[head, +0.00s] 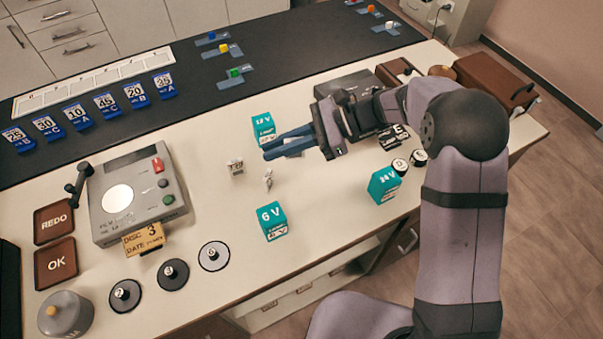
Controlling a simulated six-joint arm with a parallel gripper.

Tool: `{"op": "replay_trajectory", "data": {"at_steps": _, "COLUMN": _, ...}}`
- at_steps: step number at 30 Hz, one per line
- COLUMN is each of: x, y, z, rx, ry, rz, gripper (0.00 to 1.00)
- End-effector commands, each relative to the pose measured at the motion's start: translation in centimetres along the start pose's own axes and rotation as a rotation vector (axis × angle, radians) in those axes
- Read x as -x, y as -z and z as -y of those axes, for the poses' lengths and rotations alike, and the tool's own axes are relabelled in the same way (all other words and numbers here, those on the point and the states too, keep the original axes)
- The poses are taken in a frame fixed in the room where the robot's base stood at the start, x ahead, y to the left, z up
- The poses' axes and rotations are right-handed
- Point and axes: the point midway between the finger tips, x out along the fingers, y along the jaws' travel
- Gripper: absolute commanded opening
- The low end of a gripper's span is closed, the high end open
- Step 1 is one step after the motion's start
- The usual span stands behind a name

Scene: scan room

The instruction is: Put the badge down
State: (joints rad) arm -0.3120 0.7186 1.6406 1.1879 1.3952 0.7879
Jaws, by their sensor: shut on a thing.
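My gripper (275,148) reaches in from the right over the middle of the table, its blue-grey fingers pointing left. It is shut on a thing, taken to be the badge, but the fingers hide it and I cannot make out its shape. The fingertips overlap the lower part of a teal 12 V box (263,121) in the picture; I cannot tell how high above the table they are. Two small pale items, one blocky (236,167) and one thin (267,180), stand on the white table (325,195) below and left of the fingers.
A teal 6 V box (271,221) and 24 V box (384,184) stand nearer. A grey device (118,200), brown REDO (54,221) and OK (56,264) plates and numbered discs (173,274) are left. Brown cases (495,85) are right. Open tabletop lies around the 6 V box.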

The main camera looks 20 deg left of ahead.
Motion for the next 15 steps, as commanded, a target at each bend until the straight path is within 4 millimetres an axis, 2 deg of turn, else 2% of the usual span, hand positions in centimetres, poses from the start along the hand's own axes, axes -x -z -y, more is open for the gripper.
{"op": "replay_trajectory", "data": {"at_steps": 3, "x": 1.0, "y": -1.4, "z": 2.2, "rx": -0.055, "ry": 0.138, "rz": 0.0, "gripper": 0.0}}
{"op": "replay_trajectory", "data": {"at_steps": 9, "x": 3.0, "y": -3.1, "z": 5.4, "rx": -0.126, "ry": 0.316, "rz": 0.0, "gripper": 0.0}}
{"op": "replay_trajectory", "data": {"at_steps": 14, "x": 4.7, "y": -4.2, "z": 7.4, "rx": -0.174, "ry": 0.427, "rz": 0.002, "gripper": 0.0}}
{"op": "replay_trajectory", "data": {"at_steps": 15, "x": 4.5, "y": -3.6, "z": 7.6, "rx": -0.184, "ry": 0.435, "rz": 0.0, "gripper": 0.0}}
